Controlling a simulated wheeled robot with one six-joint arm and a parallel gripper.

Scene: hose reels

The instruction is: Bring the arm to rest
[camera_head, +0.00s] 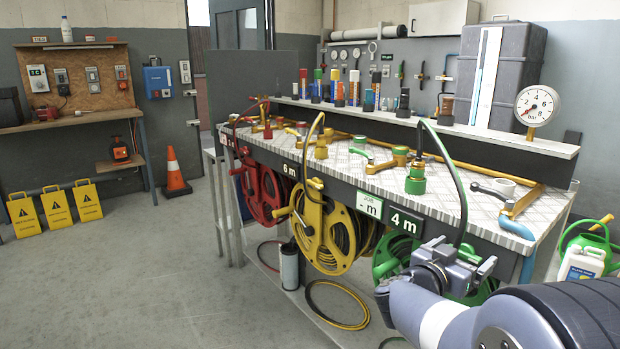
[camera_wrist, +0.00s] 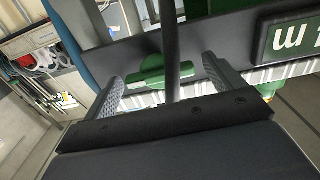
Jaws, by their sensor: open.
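My arm reaches in from the lower right of the head view, and my gripper (camera_head: 460,258) is in front of the green hose reel (camera_head: 388,254), just below the bench edge. In the wrist view the two grey fingers of my gripper (camera_wrist: 163,72) stand apart. A dark hose (camera_wrist: 171,45) runs between them, with a gap on each side. In the head view this hose (camera_head: 462,195) arches from above the green fitting (camera_head: 415,180) down to my gripper. A green part (camera_wrist: 150,75) shows behind the hose. My arm and gripper hide much of the green reel.
The bench (camera_head: 375,188) carries valves and pipes above my gripper. A yellow reel (camera_head: 325,232) and a red reel (camera_head: 262,190) hang to the left. A green watering can (camera_head: 590,240) and a white jug (camera_head: 580,266) stand at right. The floor at left is largely clear.

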